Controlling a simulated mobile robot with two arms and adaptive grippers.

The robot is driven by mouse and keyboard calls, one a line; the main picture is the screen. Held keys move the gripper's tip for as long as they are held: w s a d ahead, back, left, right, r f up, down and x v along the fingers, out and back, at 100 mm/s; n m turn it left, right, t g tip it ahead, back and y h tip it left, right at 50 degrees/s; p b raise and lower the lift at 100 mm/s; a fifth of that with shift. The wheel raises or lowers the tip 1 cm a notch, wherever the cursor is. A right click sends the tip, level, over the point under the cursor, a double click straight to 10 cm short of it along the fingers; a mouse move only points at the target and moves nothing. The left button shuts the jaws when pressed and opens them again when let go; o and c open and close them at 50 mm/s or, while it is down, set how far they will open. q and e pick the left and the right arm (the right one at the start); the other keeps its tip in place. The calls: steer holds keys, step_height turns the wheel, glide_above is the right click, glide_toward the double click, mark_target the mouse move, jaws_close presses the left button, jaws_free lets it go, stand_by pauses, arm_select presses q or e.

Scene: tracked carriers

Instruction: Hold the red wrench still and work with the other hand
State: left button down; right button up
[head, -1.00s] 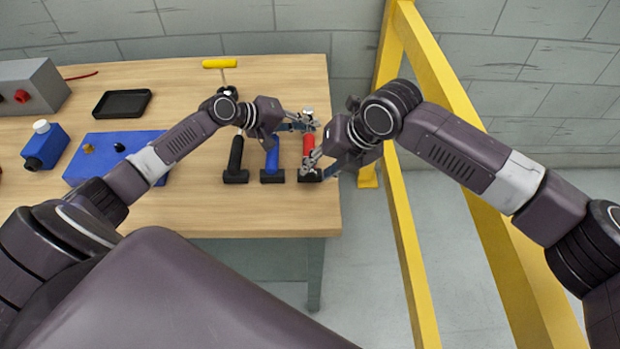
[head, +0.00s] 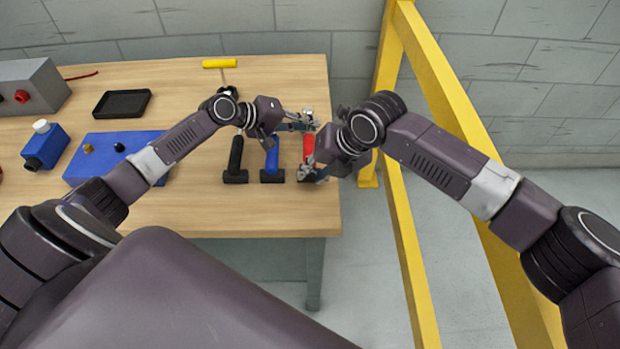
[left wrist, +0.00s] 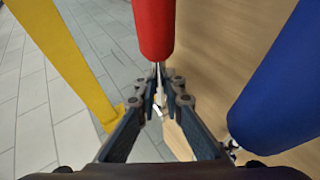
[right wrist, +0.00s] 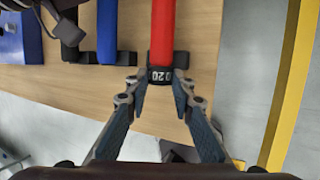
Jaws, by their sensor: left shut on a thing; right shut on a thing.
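The red wrench (head: 308,146) stands at the right end of a row of tools on the wooden table (head: 205,205). My left gripper (head: 313,122) is shut on its thin metal shaft; the left wrist view shows the fingertips (left wrist: 158,84) just beyond the red handle (left wrist: 154,30). My right gripper (head: 309,173) is at the handle's near end. In the right wrist view its fingertips (right wrist: 159,82) close on the dark collar (right wrist: 160,75), which bears white digits reading 20. The wrench head is mostly hidden by my left gripper in the head view.
A blue-handled tool (head: 271,155) stands close to the left, then a black-handled one (head: 235,155). A yellow frame (head: 402,215) stands close right of the table.

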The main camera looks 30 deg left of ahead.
steer(key=shift+s+a+r+t+h, duration=0.1)
steer(key=shift+s+a+t+h, duration=0.1)
steer(key=shift+t+h, duration=0.45)
arm_select(q)
steer(key=shift+a, duration=0.1)
arm_select(e)
steer(key=o, duration=0.7)
steer(key=shift+o, duration=0.2)
steer(key=shift+w, duration=0.1)
steer(key=shift+d, duration=0.1)
steer(key=shift+r, duration=0.1)
steer(key=shift+v, duration=2.4)
steer(key=shift+w, duration=0.1)
arm_select(q)
steer(key=c, duration=2)
jaws_free()
steer(key=shift+o, duration=0.2)
steer(key=shift+s, duration=0.15)
